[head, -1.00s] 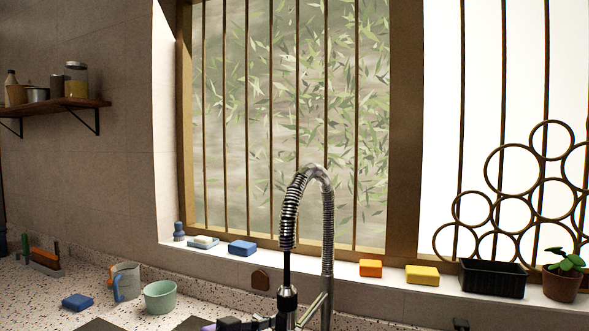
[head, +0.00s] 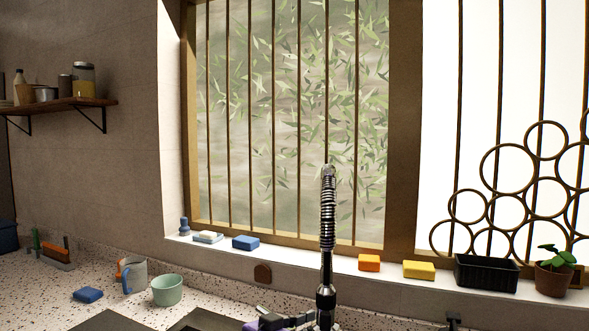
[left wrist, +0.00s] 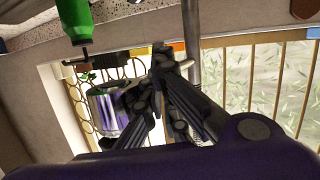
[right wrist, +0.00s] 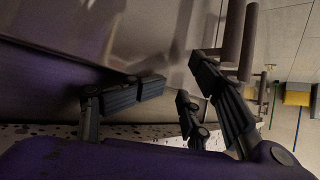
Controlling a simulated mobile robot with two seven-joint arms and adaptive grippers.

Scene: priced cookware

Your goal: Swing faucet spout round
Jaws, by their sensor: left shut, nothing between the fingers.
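The faucet has a tall spring-coil spout (head: 327,215) with a black and chrome spray head (head: 326,297) hanging from it. In the head view the arch is seen nearly edge-on, so its rear column is hidden behind the spray hose. My left gripper (head: 311,320) is low at the bottom edge, beside the lower spray head; whether it touches cannot be told. In the left wrist view its fingers (left wrist: 160,52) are closed together and empty, near a grey upright tube (left wrist: 193,60). My right gripper (right wrist: 173,95) is open and empty in the right wrist view, with its fingers apart.
The sill holds a blue sponge (head: 246,243), an orange block (head: 369,263), a yellow block (head: 419,270), a black planter (head: 487,272) and a potted plant (head: 553,278). Brown bar handles (right wrist: 233,38) are near my right gripper.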

